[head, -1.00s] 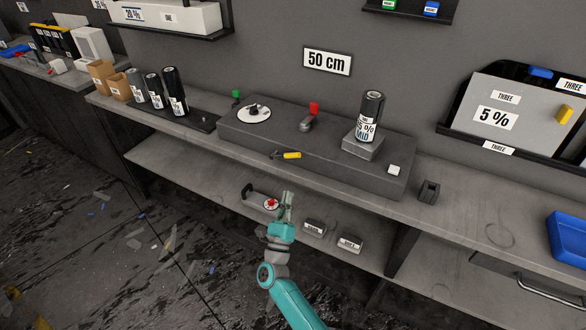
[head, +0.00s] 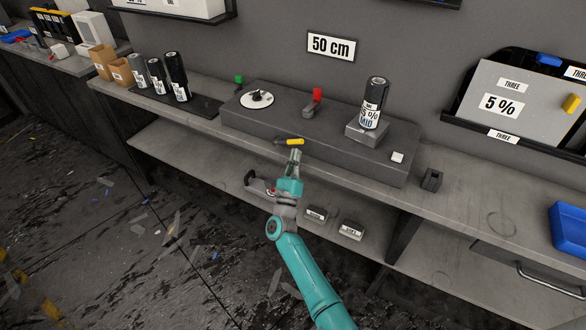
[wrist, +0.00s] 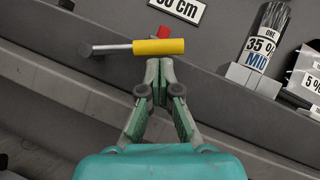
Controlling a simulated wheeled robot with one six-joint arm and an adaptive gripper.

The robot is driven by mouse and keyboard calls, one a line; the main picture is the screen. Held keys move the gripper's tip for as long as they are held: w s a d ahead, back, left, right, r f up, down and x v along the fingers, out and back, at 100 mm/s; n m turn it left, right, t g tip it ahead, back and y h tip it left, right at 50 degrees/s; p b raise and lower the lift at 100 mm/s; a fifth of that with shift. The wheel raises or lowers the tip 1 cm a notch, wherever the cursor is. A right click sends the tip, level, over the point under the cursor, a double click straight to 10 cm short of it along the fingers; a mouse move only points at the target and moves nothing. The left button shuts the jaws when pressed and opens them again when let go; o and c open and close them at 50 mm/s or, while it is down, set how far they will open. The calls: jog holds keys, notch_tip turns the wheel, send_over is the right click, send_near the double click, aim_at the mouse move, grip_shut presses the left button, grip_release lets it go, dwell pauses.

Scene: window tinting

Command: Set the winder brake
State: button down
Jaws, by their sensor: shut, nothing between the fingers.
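The winder is a long dark grey box (head: 330,148) on the bench. A lever with a yellow handle (head: 295,142) sticks out of its front face and lies about level, pointing right; it also fills the upper middle of the wrist view (wrist: 158,46). A second lever with a red tip (head: 317,94) stands on the box top. No label shows which lever is the brake. My gripper (head: 294,155) is shut and empty, its fingertips (wrist: 158,62) just below the yellow handle in both views. I cannot tell whether they touch it.
A white dial (head: 256,99) and a film roll marked 35 % (head: 373,103) on a block sit on the winder. Several dark rolls (head: 177,77) stand at left. A small dark holder (head: 431,180) is at right. A lower shelf (head: 190,163) runs below the bench.

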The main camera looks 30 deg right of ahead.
jog(key=shift+w+d+r, duration=0.2)
jog(key=shift+w+d, duration=0.05)
jog(key=shift+w, duration=0.05)
jog(key=shift+r, duration=0.1)
jog(key=shift+r+n+t+y, duration=0.2)
jog(key=shift+n+t+y, duration=0.1)
jog(key=shift+n+y, duration=0.3)
jog(key=shift+r+n+y, duration=0.35)
jog(key=shift+n+y, duration=0.05)
jog(key=shift+n, duration=0.3)
jog(key=shift+w+a+r+n+t+y, duration=0.1)
jog(key=shift+w+a+r+n+y, duration=0.4)
jog(key=shift+w+r+n, duration=0.45)
jog(key=shift+w+a+r+n+t+y, duration=0.1)
jog(key=shift+w+a+r+n+y, duration=0.35)
jog(key=shift+r, duration=0.75)
jog(key=shift+w+a+r+n+t+y, duration=0.1)
jog(key=shift+w+a+r+n+y, duration=0.35)
jog(key=shift+w+r+n, duration=0.5)
jog(key=shift+s+a+r, duration=0.1)
jog(key=shift+r, duration=0.05)
jog(key=shift+s, duration=0.1)
